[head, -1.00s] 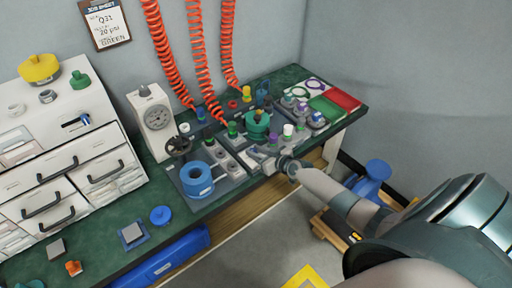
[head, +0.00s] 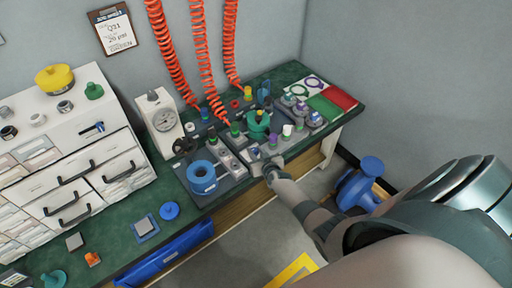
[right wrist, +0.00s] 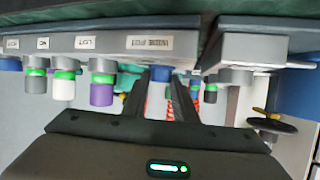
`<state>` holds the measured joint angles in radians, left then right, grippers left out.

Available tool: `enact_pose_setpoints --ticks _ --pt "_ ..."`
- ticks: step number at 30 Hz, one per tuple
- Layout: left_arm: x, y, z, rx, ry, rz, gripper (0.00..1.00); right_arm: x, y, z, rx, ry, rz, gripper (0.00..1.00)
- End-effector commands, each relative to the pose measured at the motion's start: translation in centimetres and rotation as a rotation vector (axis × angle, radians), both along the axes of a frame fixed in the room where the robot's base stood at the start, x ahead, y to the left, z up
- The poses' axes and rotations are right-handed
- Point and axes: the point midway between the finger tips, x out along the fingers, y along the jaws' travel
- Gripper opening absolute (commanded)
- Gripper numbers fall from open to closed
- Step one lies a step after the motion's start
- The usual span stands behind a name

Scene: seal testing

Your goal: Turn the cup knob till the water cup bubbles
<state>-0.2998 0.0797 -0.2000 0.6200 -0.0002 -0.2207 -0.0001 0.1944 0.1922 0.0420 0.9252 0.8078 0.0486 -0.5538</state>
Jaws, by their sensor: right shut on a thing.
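My right gripper (head: 263,164) reaches the front edge of the dark panel with coloured knobs on the green bench. In the right wrist view its two dark fingers (right wrist: 161,98) are shut on a small blue knob (right wrist: 161,73) under a labelled strip; its label is too blurred to read surely. A blue round vessel (head: 202,178) stands on the panel to the left; I cannot tell whether it is the water cup, and no bubbles are visible. My left gripper is not in view.
White, purple and green-ringed knobs (right wrist: 64,84) sit beside my fingers in the right wrist view. Red coiled hoses (head: 206,65) hang down onto the panel. A white drawer cabinet (head: 80,180) fills the left. A blue bin (head: 165,256) is under the bench.

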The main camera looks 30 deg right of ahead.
Motion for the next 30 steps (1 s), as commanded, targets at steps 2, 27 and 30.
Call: enact_pose_setpoints --ticks 2,27,30 --pt "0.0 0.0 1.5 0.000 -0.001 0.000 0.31 0.0 0.4 0.5 0.008 0.002 -0.046 0.03" --pt "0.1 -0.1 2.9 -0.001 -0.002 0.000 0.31 0.5 1.0 -0.1 0.002 0.001 -0.544 0.03" --pt "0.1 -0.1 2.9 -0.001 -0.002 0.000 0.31 0.5 1.0 -0.1 0.001 0.001 -0.556 0.03"
